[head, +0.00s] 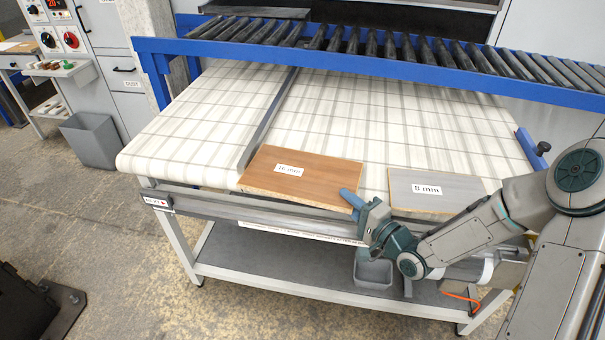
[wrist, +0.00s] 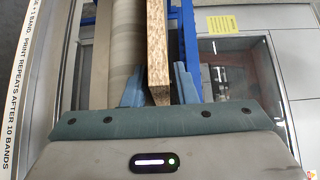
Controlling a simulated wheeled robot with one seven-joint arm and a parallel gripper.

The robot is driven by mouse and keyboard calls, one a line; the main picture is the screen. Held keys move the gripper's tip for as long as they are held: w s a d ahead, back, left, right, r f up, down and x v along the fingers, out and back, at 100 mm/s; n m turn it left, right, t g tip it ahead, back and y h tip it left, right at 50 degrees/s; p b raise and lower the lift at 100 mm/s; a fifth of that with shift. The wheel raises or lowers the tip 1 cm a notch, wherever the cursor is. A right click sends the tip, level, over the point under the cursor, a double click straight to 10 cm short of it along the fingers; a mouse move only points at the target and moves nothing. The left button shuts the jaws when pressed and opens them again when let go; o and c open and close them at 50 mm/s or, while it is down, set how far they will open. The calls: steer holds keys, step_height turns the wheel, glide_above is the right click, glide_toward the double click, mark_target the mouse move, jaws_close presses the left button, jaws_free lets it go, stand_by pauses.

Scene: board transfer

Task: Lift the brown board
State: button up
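The brown board (head: 315,182), with a white label reading about "16 mm", lies flat on the checked belt table near its front edge. My gripper (head: 352,201) is at the board's front right corner. In the wrist view, the speckled edge of the brown board (wrist: 159,45) runs between the two blue fingers of my gripper (wrist: 159,80). Narrow gaps seem to show between the board edge and both fingers, so the gripper looks open around the edge. The board does not look raised or tilted. The lower finger is mostly hidden in the head view.
A grey board (head: 437,190) with a white label lies to the right, close to my arm. A metal fence strip (head: 268,120) runs from the brown board's back left corner. A blue roller conveyor (head: 370,62) crosses behind.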

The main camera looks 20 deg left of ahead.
steer(key=shift+w+a, duration=0.3)
steer(key=shift+a, duration=0.3)
steer(key=shift+r, duration=0.1)
jaws_close()
steer(key=shift+r, duration=0.15)
